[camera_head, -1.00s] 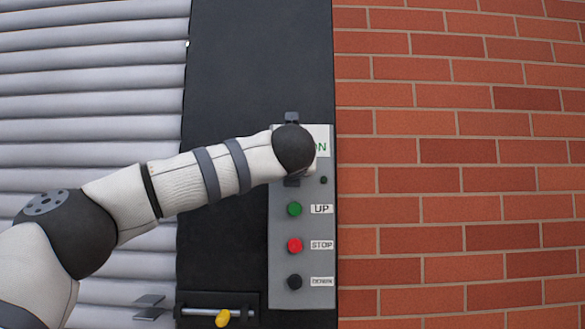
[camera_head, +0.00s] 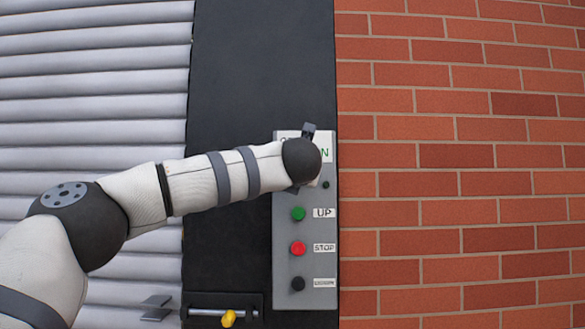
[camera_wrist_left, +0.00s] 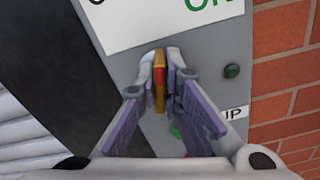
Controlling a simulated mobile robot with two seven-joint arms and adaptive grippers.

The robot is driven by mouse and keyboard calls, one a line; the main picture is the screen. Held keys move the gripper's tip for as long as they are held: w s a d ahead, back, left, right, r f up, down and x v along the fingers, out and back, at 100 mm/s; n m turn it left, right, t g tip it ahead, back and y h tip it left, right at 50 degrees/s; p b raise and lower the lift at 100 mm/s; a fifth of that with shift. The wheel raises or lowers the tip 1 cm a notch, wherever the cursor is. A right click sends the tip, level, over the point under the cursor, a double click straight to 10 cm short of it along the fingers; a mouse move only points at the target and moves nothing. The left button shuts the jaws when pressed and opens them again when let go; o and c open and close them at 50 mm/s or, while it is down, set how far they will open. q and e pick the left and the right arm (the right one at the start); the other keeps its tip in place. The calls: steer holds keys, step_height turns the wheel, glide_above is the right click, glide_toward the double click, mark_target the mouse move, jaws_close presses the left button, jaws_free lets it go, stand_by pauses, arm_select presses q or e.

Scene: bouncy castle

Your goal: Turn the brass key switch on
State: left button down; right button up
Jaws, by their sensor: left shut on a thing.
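The grey control panel (camera_head: 286,232) is fixed on a dark post between a shutter and a brick wall. A white label (camera_head: 325,149) at its top has green lettering, partly hidden by my wrist in the head view. The brass key (camera_wrist_left: 159,88), gold with a red strip, stands out from the panel below this label. My left gripper (camera_wrist_left: 160,68) is shut on the key, one finger on each side. In the head view my wrist hides the key, and only bits of the left gripper show, tilted. My right gripper is out of view.
Below on the panel are a green UP button (camera_head: 298,214), a red STOP button (camera_head: 298,248) and a dark DOWN button (camera_head: 297,284). A bolt with a yellow knob (camera_head: 228,318) sits at the bottom of the post. Brick wall (camera_head: 460,180) is on the right, shutter (camera_head: 90,80) on the left.

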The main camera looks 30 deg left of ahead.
arm_select(q)
steer(key=m, duration=0.2)
steer(key=shift+r+m, duration=0.1)
steer(key=shift+m, duration=0.3)
steer(key=m, duration=0.2)
steer(key=shift+m, duration=0.4)
steer(key=m, duration=0.8)
steer(key=shift+m, duration=0.3)
steer(key=c, duration=1.8)
jaws_free()
steer(key=shift+o, duration=0.2)
steer(key=shift+s, duration=0.1)
steer(key=v, duration=1.2)
